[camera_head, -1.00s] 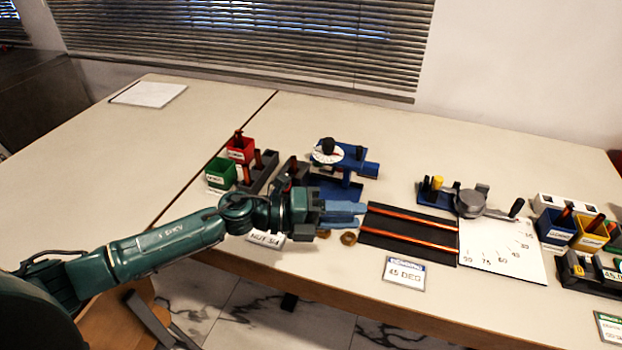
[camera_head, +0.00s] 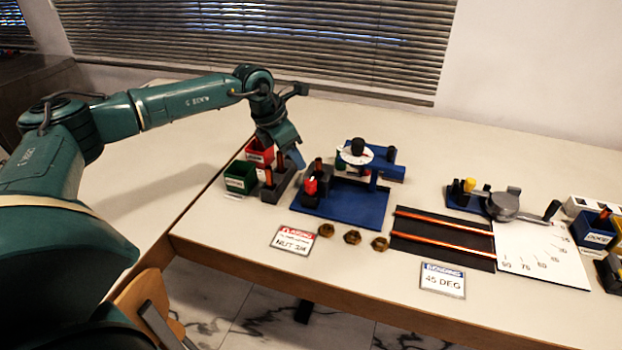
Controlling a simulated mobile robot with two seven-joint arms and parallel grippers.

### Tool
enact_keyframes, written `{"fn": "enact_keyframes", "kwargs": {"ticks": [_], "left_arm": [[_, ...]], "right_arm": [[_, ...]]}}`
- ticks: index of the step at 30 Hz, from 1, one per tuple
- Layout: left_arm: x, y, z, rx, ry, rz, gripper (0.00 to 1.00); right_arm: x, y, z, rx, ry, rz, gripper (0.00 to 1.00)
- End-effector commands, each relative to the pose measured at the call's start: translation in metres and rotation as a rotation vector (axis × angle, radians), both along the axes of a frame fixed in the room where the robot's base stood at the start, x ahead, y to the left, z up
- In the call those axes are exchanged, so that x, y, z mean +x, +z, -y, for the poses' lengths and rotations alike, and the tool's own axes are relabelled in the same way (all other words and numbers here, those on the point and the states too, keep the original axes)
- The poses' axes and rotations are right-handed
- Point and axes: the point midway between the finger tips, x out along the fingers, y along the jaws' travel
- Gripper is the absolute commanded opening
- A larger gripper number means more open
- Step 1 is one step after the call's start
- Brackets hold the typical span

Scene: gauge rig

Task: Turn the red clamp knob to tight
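A small red knob (camera_head: 311,187), which looks like the clamp knob, stands at the left end of a blue gauge rig (camera_head: 362,211). Its pointing direction is too small to read. Behind it on the rig is a white dial (camera_head: 353,155) with a black knob (camera_head: 358,146). No held object shows. My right gripper is not in view.
Red (camera_head: 260,152) and green bins (camera_head: 240,177) and a dark peg rack (camera_head: 278,188) stand left of the rig. Several brass nuts (camera_head: 352,237) and a NUT sign (camera_head: 295,240) lie in front. A black mat with copper rods (camera_head: 443,238) lies right.

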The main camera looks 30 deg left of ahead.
Motion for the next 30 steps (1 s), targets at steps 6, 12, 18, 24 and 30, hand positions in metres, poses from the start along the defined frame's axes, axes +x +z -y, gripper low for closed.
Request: {"fn": "enact_keyframes", "kwargs": {"ticks": [6,12,18,24,30], "left_arm": [[0.015,-0.045,0.011,0.000,-0.003,-0.001,0.38],[0.026,-0.074,0.017,-0.003,-0.002,0.000,0.38],[0.030,-0.086,0.020,-0.002,-0.002,0.001,0.38],[0.031,-0.087,0.020,-0.003,-0.001,0.001,0.38],[0.031,-0.087,0.020,-0.003,-0.001,0.001,0.28]], "right_arm": [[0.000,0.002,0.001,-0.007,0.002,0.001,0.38],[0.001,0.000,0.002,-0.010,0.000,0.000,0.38],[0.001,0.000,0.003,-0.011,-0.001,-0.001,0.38],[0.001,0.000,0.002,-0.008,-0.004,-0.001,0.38],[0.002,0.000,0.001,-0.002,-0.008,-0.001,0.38]]}}
